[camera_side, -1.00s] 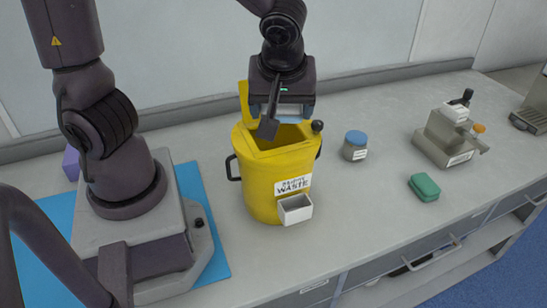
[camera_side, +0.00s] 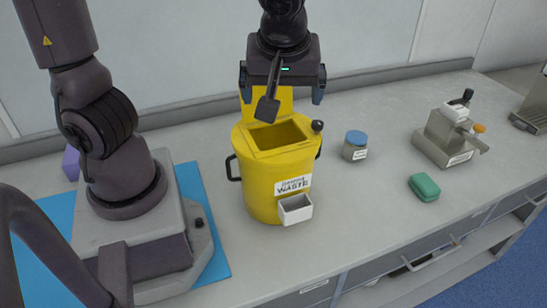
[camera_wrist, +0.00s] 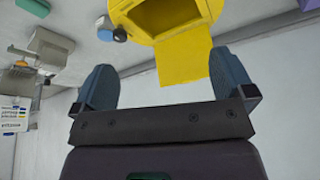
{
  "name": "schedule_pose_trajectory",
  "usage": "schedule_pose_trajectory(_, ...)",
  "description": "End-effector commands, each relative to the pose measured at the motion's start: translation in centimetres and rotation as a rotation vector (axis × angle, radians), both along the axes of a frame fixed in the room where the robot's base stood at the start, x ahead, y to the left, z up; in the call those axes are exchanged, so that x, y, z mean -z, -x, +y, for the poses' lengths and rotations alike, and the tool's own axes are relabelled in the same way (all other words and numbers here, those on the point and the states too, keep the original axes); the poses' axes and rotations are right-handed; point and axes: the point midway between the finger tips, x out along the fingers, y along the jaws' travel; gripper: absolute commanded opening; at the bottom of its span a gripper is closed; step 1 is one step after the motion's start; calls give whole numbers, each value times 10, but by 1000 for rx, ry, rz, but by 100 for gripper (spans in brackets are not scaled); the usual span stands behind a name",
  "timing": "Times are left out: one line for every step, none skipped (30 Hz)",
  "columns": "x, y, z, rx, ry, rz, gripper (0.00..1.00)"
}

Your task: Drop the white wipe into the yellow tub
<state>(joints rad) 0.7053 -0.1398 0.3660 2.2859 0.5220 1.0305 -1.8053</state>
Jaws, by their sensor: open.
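The yellow tub (camera_side: 262,190) stands upright on the counter, with its hinged lid raised at the back and a square opening in its top. The tub also shows at the top of the wrist view (camera_wrist: 205,10). My gripper (camera_side: 282,97) is above the rear of the tub, clear of it. Its two blue-grey fingers are spread wide with nothing between them, as the wrist view (camera_wrist: 163,75) also shows. The white wipe is not seen in either current view. The bottom of the tub is hidden, so I cannot tell what lies inside.
A small white box (camera_side: 296,210) is fixed to the tub's front. A blue-lidded jar (camera_side: 355,147), a green block (camera_side: 424,187) and a grey device (camera_side: 448,138) stand to the right. The counter (camera_side: 380,215) is clear between the tub and green block. A wall stands behind.

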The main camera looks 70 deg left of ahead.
Motion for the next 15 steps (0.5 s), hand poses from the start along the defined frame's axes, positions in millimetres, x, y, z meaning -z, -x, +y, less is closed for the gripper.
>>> schedule_pose_trajectory(-12, 1, -4, 2, 4, -7, 100)
schedule_pose_trajectory(-19, 2, -7, 1, 4, -6, 100)
schedule_pose_trajectory(-27, 3, -10, 1, 4, -6, 100)
schedule_pose_trajectory(-33, 5, -12, 0, 3, -5, 100)
schedule_pose_trajectory(-38, 5, -14, 0, 2, -5, 100)
schedule_pose_trajectory(-46, 6, -17, 0, 2, -5, 100)
schedule_pose_trajectory(-50, 7, -19, 0, 3, -4, 100)
schedule_pose_trajectory(-55, 9, -21, -1, 2, -3, 100)
schedule_pose_trajectory(-60, 9, -23, 0, 1, -3, 100)
schedule_pose_trajectory(-64, 10, -24, 0, 1, -2, 100)
schedule_pose_trajectory(-67, 10, -25, 0, 1, -2, 100)
schedule_pose_trajectory(-70, 11, -27, 0, 0, -1, 100)
schedule_pose_trajectory(-73, 11, -27, 0, 0, -1, 100)
schedule_pose_trajectory(-74, 12, -28, 0, 0, -1, 100)
schedule_pose_trajectory(-76, 12, -29, 0, 0, -1, 100)
